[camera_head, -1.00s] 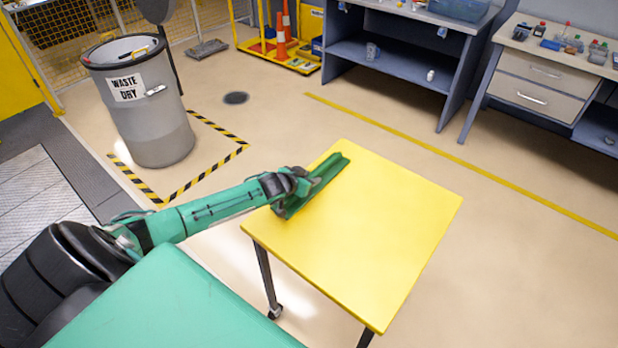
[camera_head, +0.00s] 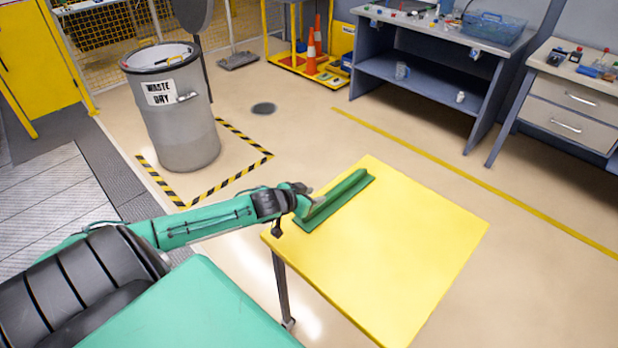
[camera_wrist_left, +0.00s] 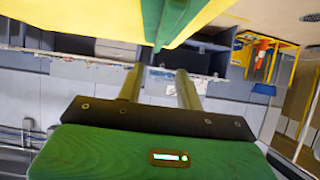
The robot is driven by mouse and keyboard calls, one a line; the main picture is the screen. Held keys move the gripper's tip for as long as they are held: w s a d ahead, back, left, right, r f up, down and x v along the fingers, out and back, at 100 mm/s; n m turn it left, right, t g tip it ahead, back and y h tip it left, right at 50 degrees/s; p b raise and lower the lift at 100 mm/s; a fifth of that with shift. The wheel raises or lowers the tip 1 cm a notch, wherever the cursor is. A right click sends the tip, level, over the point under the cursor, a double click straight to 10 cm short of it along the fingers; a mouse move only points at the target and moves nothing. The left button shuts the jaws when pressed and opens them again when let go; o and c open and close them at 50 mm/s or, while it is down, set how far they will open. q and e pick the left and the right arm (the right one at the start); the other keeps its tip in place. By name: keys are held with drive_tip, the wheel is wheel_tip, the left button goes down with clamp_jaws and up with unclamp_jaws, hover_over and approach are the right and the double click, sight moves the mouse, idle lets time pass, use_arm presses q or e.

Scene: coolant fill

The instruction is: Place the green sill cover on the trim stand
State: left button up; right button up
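The green sill cover (camera_head: 343,197) is a long strip with a raised rib. It lies along the left edge of the yellow top of the trim stand (camera_head: 400,250). My left gripper (camera_head: 312,203) is at the cover's near left end. In the left wrist view the two fingers (camera_wrist_left: 160,88) stand apart with clear space between them. The cover (camera_wrist_left: 172,20) shows beyond the fingertips in that view, against the yellow top. The fingers do not appear closed on it. My right gripper is out of view.
A grey waste drum (camera_head: 178,120) stands at the back left inside a striped floor marking. A blue-grey workbench (camera_head: 425,75) and a drawer bench (camera_head: 565,110) stand behind. Most of the yellow top right of the cover is bare.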

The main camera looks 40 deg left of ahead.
use_arm(q)
drive_tip(key=shift+v, duration=0.8)
